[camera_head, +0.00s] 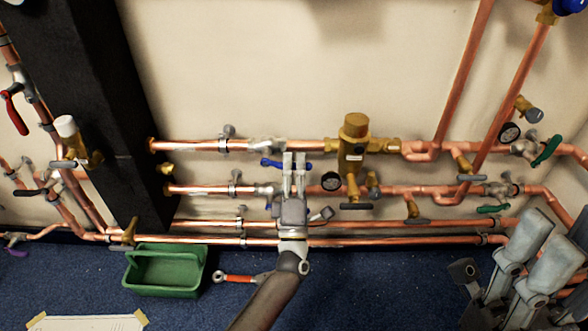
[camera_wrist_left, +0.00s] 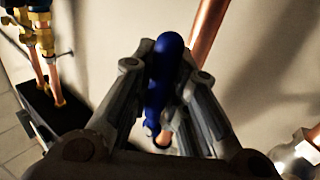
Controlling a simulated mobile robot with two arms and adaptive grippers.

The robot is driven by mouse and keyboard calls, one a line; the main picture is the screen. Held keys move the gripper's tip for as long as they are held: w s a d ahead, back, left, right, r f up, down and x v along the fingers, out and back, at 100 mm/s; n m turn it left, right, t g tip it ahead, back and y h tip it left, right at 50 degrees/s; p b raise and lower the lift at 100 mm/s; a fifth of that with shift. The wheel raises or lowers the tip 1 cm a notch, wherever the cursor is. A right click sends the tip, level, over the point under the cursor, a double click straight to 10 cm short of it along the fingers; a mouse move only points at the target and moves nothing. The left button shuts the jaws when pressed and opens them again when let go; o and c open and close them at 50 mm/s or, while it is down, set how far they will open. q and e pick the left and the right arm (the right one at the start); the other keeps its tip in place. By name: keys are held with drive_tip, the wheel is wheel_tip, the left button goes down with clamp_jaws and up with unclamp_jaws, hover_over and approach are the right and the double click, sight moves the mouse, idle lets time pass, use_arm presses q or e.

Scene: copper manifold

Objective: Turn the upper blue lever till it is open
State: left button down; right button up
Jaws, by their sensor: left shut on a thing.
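The upper blue lever (camera_head: 272,163) is on the upper horizontal copper pipe, near a silver valve body (camera_head: 266,144). It lies roughly level along the pipe in the head view. My left gripper (camera_head: 294,158) is shut on the lever, its fingers pointing up at the pipe and hiding the lever's middle. In the left wrist view the blue lever (camera_wrist_left: 165,70) stands between the two fingers, its rounded end showing. My right gripper (camera_head: 552,232) is at the lower right, open and empty.
A brass valve body (camera_head: 354,150) stands just right of my left gripper, with a gauge (camera_head: 331,181) below it. More copper pipes run beneath. A green crate (camera_head: 166,273) and an orange-handled tool (camera_head: 240,278) lie on the blue floor. A black column (camera_head: 95,90) stands left.

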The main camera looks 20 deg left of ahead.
use_arm(q)
drive_tip(key=shift+n, duration=0.3)
drive_tip(key=c, duration=1.4)
unclamp_jaws()
drive_tip(key=v, duration=1.2)
drive_tip(key=shift+d, duration=0.1)
